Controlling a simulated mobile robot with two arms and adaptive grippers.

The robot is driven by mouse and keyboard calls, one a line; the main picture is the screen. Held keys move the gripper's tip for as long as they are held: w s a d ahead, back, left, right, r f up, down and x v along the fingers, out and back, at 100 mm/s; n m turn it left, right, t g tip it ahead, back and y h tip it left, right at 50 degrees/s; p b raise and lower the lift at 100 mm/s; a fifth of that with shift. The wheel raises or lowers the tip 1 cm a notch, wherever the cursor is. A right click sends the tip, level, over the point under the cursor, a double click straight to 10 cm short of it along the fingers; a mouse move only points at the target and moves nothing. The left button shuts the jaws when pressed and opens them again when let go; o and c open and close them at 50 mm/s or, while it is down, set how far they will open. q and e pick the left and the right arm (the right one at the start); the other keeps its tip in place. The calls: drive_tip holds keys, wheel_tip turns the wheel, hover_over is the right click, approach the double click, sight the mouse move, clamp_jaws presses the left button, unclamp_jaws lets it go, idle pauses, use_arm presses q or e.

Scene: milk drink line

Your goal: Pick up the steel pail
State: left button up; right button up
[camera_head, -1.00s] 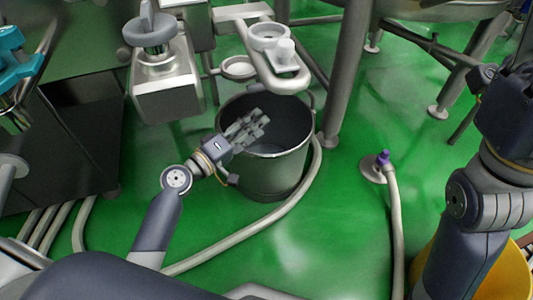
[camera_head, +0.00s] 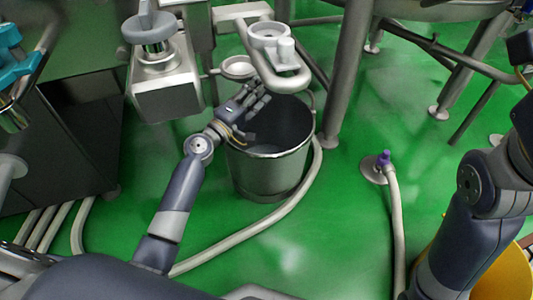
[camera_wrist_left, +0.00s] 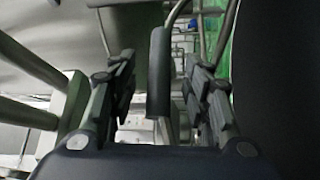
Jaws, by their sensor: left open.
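The steel pail (camera_head: 270,178) stands on the green floor in the head view, open at the top and upright. My left gripper (camera_head: 252,98) is over the far left part of its rim, and hides some of that rim. In the left wrist view, the open fingers of my left gripper (camera_wrist_left: 160,95) stand either side of a dark upright grip (camera_wrist_left: 158,72) with a thin metal rod at its top. It looks like the pail's handle, and I see a gap to each finger. My right gripper is mostly cut off at the head view's right edge.
A steel machine with a round knob (camera_head: 150,27) stands left of the pail. A pipe fitting (camera_head: 285,60) overhangs the pail's far side. A steel leg (camera_head: 345,80) is close on the right. A pale hose (camera_head: 250,230) curves around the pail's front.

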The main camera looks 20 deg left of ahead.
use_arm(q)
drive_tip(key=shift+x, duration=1.5)
clamp_jaws()
drive_tip(key=shift+r, duration=0.4)
